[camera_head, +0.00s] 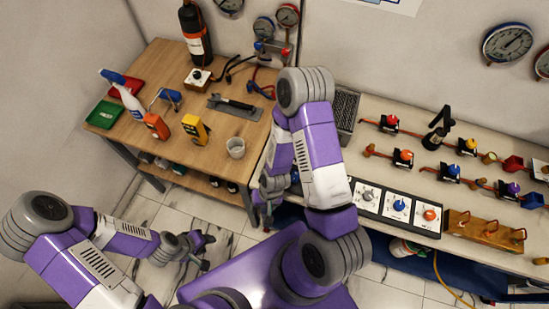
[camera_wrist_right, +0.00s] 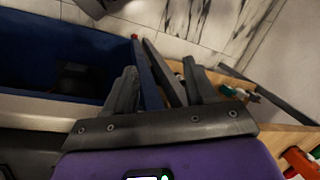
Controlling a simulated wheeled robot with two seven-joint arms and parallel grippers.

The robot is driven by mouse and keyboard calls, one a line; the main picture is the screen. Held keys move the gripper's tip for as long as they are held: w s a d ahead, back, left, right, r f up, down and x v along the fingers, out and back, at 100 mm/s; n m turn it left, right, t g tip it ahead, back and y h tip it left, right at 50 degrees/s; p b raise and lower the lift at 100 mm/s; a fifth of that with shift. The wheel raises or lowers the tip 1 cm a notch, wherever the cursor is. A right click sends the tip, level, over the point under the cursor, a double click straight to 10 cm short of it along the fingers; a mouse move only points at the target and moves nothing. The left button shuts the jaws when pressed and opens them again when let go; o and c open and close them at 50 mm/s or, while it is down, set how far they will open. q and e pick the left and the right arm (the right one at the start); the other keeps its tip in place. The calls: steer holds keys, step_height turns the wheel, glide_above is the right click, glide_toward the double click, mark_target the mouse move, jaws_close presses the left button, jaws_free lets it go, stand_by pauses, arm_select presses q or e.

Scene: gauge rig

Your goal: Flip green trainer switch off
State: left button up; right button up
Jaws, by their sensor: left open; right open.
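A row of trainer switch panels (camera_head: 399,207) lies along the front of the right bench. It shows a pale knob, a blue knob (camera_head: 399,205) and an orange-red knob (camera_head: 430,214). I cannot make out a green switch; my right arm covers the row's left end. My right gripper (camera_head: 264,213) hangs in the gap between the benches, left of the row. In the right wrist view, its fingers (camera_wrist_right: 160,88) are apart with no object held between them. My left gripper (camera_head: 206,252) is open and empty, low over the floor in front of the wooden table.
The wooden table (camera_head: 165,75) holds a spray bottle, trays, yellow and orange meters and a cup (camera_head: 236,147). The right bench (camera_head: 345,150) carries several coloured valves behind the panels and a wooden block (camera_head: 484,230) to their right. Tiled floor is free around my left gripper.

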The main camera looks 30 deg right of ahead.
steer(key=w+d+r+m+h+p, duration=0.1)
steer(key=w+d+r+m, duration=0.1)
steer(key=w+d+r, duration=0.1)
steer(key=w+d+r+m+h+p, duration=0.1)
steer(key=w+d+r+m, duration=0.1)
steer(key=r, duration=0.3)
steer(key=w+d+r+m+h+p, duration=0.1)
steer(key=w+d+r+m, duration=0.1)
steer(key=w+d+r, duration=0.1)
steer(key=shift+w+d+r, duration=0.2)
steer(key=shift+d+r, duration=0.1)
steer(key=shift+r, duration=0.25)
steer(key=shift+w+d+r, duration=0.15)
steer(key=shift+d+r, duration=0.15)
steer(key=shift+r, duration=0.2)
arm_select(q)
steer(key=shift+r+b, duration=0.3)
steer(key=shift+r, duration=1.85)
arm_select(e)
steer(key=shift+f, duration=3.6)
jaws_close()
steer(key=shift+w+d+f+g+y+b, duration=0.1)
steer(key=shift+w+d+g+y+b, duration=0.15)
steer(key=shift+g+y+b, duration=0.5)
arm_select(q)
steer(key=shift+f, duration=0.85)
arm_select(e)
steer(key=shift+g+y, duration=0.35)
steer(key=shift+r, duration=0.2)
